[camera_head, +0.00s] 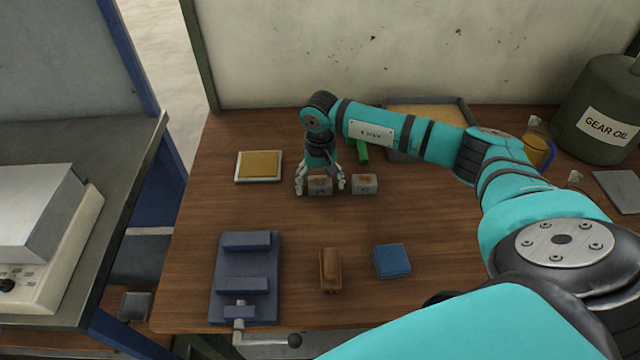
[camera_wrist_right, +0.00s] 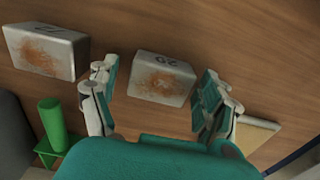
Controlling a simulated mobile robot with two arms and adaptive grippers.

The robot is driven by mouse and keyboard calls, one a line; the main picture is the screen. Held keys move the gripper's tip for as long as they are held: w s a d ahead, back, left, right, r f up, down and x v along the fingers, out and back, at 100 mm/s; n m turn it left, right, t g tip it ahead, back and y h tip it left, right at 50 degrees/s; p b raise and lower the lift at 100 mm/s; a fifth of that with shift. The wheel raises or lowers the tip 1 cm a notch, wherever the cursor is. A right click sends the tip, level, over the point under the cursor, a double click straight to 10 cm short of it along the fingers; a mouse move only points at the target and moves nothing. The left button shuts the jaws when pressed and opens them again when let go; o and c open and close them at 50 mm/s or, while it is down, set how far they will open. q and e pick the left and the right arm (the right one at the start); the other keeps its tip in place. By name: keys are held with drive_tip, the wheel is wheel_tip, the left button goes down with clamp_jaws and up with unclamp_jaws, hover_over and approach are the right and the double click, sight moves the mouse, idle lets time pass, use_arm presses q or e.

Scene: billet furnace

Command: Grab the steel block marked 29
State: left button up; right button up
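The steel block marked 29 (camera_wrist_right: 163,83) is a grey block with a rusty brown patch. It lies between the fingers of my right gripper (camera_wrist_right: 158,72) in the right wrist view, with gaps at the sides. In the head view the same block (camera_head: 320,188) sits on the table under my right gripper (camera_head: 320,180), which points down and is open. Its number is hard to read there. A second similar rusty block (camera_head: 364,184) stands just to the right; in the wrist view it (camera_wrist_right: 42,50) is at the left, its mark unclear. My left gripper is not in view.
On the wooden table (camera_head: 300,225) are a yellow pad in a light frame (camera_head: 258,166), a blue vise (camera_head: 245,280), a brown wooden piece (camera_head: 330,270), a blue block (camera_head: 392,260) and a green object (camera_head: 362,152). A gear oil drum (camera_head: 600,110) stands back right.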

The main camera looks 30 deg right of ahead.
clamp_jaws()
drive_tip(key=shift+w+r, duration=0.1)
idle(0.3)
